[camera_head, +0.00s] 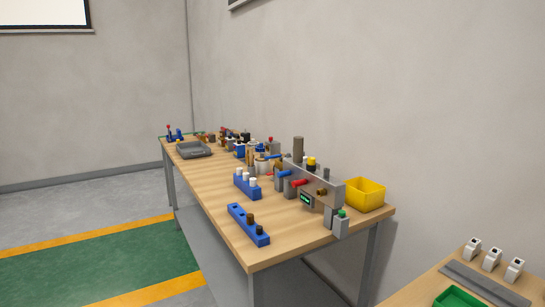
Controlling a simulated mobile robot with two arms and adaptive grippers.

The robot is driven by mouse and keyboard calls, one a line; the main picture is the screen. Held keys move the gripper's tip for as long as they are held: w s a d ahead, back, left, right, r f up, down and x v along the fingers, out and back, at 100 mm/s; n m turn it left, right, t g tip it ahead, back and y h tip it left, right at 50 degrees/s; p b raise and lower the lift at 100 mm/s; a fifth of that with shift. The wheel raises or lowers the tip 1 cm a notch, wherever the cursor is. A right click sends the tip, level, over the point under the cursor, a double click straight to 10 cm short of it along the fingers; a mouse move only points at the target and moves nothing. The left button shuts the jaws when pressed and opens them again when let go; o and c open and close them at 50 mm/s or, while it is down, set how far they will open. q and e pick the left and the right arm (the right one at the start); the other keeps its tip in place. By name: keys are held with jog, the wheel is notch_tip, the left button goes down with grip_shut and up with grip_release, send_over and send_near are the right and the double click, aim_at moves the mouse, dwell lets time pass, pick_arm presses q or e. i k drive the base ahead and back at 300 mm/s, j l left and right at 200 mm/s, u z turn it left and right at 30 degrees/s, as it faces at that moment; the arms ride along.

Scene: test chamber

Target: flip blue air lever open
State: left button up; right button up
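A blue lever (284,173) shows on the grey panel assembly (325,184) near the front right of the long wooden table. A red lever (300,182) is just to its right. Another small blue handle-like part (274,156) shows behind, among the fittings. At this size I cannot tell which way the blue lever is turned. Neither of my grippers is in view.
The wooden table (205,182) also holds a yellow bin (365,195), blue racks (248,226) with small parts, and a grey tray (194,150). A second table (405,294) stands at the lower right. Green floor with yellow stripes lies open at the left.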

aim_at(280, 156)
jog(key=i+j+u, duration=0.1)
jog(key=i+j, duration=0.9)
jog(key=i, duration=0.2)
jog(key=i+j+u, duration=0.15)
jog(key=i+j, duration=0.35)
jog(key=i, duration=0.1)
